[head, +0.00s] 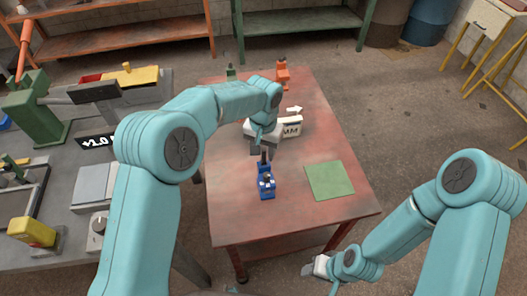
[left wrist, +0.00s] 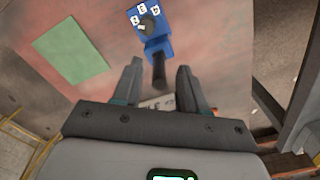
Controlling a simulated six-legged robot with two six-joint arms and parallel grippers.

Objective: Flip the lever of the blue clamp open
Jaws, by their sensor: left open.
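The blue clamp (head: 266,187) stands on the red table, and it also shows at the top of the left wrist view (left wrist: 152,22). Its dark lever (left wrist: 158,72) sticks out from the blue body toward the wrist camera. My left gripper (left wrist: 159,66) is open, with one finger on each side of the lever; I cannot tell whether either touches it. In the head view the left gripper (head: 262,149) is just above and behind the clamp, hiding part of the lever. My right gripper (head: 318,267) is low at the front, away from the table; its fingers are unclear.
A green square (head: 329,181) lies right of the clamp on the red table (head: 235,220). A white marked block (head: 291,128) stands behind the left gripper. An orange clamp (head: 282,73) and a green one (head: 231,74) are at the far edge. A cluttered grey bench is left.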

